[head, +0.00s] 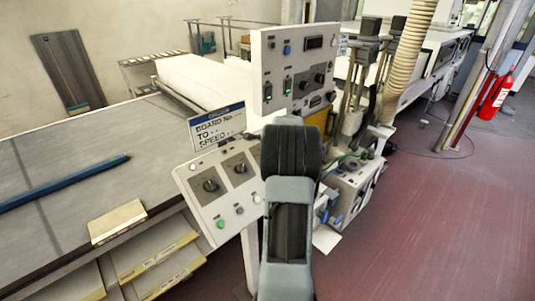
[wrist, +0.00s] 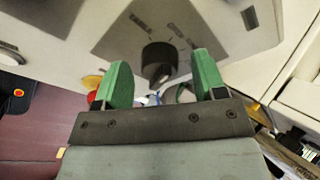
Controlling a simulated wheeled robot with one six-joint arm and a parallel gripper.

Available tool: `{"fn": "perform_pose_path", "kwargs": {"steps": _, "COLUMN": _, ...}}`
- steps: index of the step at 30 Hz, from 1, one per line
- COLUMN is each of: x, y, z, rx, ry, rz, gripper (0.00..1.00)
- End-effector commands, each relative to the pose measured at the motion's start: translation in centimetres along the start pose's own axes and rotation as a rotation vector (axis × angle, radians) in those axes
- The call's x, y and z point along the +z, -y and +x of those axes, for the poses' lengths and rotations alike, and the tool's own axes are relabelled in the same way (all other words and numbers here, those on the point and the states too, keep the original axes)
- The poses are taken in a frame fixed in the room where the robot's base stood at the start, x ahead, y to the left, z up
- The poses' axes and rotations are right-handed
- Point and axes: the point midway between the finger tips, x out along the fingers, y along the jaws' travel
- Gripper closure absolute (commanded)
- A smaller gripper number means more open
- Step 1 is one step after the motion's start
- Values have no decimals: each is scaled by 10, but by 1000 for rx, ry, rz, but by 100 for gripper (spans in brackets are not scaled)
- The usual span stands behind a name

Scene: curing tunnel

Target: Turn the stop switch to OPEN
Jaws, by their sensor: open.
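In the wrist view a black rotary knob (wrist: 159,60) sits on a dark grey plate (wrist: 205,25) with small blurred lettering. I cannot read which way it is set. My gripper (wrist: 162,76) is open, with its two green fingers at the left and right of the knob and nothing held; contact cannot be told. In the head view a sloped white control panel (head: 222,208) carries two black rotary switches (head: 211,185) and (head: 240,167). My arm covers the panel's right part, and the fingers are hidden there.
An upright white panel (head: 264,72) with switches and lit green indicators stands behind my arm. A sign (head: 217,127) stands above the sloped panel. A grey table (head: 75,165) with a blue bar (head: 65,183) is at left. Red floor (head: 430,220) is open at right.

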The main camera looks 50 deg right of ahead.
Motion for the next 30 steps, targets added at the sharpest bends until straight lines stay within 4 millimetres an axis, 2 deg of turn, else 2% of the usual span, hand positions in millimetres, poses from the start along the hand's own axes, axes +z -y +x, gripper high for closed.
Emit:
{"fn": "perform_pose_path", "kwargs": {"steps": 18, "x": -1, "y": 0, "z": -110, "rx": -3, "ry": -2, "rz": 0, "gripper": 36}}
{"fn": "perform_pose_path", "kwargs": {"steps": 24, "x": 0, "y": 0, "z": -128, "rx": -1, "ry": -1, "rz": 0, "gripper": 36}}
{"fn": "perform_pose_path", "kwargs": {"steps": 30, "x": 0, "y": 0, "z": -134, "rx": 0, "ry": 0, "rz": 0, "gripper": 36}}
